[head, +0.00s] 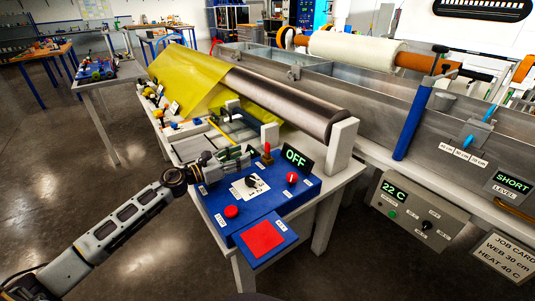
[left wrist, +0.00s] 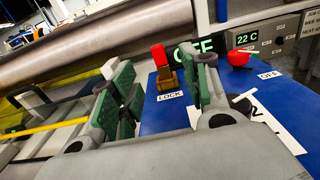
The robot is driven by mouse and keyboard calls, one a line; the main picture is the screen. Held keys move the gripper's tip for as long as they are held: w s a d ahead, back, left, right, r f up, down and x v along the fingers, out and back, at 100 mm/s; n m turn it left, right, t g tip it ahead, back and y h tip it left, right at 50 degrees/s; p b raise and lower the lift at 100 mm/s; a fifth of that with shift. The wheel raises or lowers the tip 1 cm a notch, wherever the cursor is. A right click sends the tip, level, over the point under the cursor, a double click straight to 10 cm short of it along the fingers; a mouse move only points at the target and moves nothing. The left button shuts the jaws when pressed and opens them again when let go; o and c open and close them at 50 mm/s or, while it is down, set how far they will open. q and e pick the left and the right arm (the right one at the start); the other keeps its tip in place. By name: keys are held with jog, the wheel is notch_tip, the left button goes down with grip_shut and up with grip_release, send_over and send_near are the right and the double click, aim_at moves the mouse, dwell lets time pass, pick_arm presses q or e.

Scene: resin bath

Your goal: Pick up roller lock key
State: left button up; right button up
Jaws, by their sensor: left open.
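The roller lock key (head: 267,148) has a red grip and stands upright in a brown block at the back edge of the blue control box (head: 218,212). In the left wrist view the key (left wrist: 159,57) shows between my two fingers, farther off, behind a LOCK label. My left gripper (head: 247,156) is open and empty, just left of the key over the box's back edge. Its green-padded fingers (left wrist: 165,85) seem apart from the key. My right gripper is in neither view.
The OFF display (head: 295,157) stands close behind and right of the key. A red knob (head: 291,178), a black dial and a red button (head: 231,211) sit on the box. The dark roller (head: 290,100) with yellow sheet (head: 190,80) lies behind.

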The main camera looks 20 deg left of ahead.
aim_at(266, 145)
pick_arm(q)
jog(key=shift+x, duration=3.65)
jog(key=shift+w, duration=0.1)
jog(key=shift+x, duration=2.5)
jog(key=shift+w+a+r, duration=0.1)
jog(key=shift+c, duration=0.4)
grip_shut()
